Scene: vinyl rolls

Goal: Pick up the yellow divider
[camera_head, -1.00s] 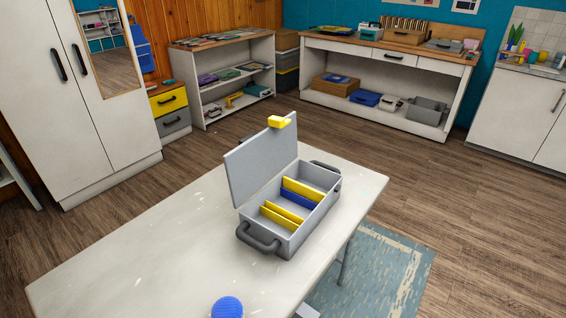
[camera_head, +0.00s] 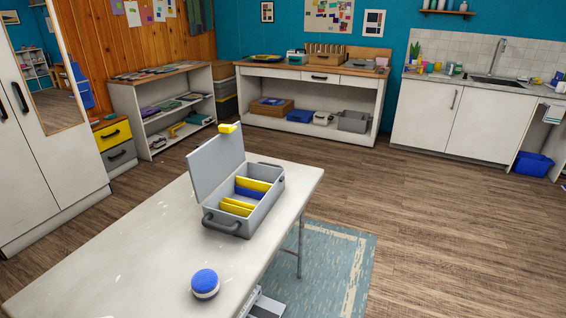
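Yellow dividers stand inside an open grey case (camera_head: 262,207) on the white table. One yellow divider (camera_head: 254,184) is toward the far end, with a blue divider (camera_head: 249,194) close in front of it. More yellow dividers (camera_head: 237,208) stand close together near the front end. The case lid (camera_head: 215,165) is raised on the left, with a yellow piece (camera_head: 228,128) at its top corner. The lower parts of the dividers are hidden by the case walls. Neither of my grippers is in view.
A round blue and white object (camera_head: 205,283) sits on the white table (camera_head: 130,245) in front of the case. A grey-white object (camera_head: 264,305) shows below the table's right edge. Open floor (camera_head: 440,215) lies to the right, beyond a blue rug (camera_head: 335,265).

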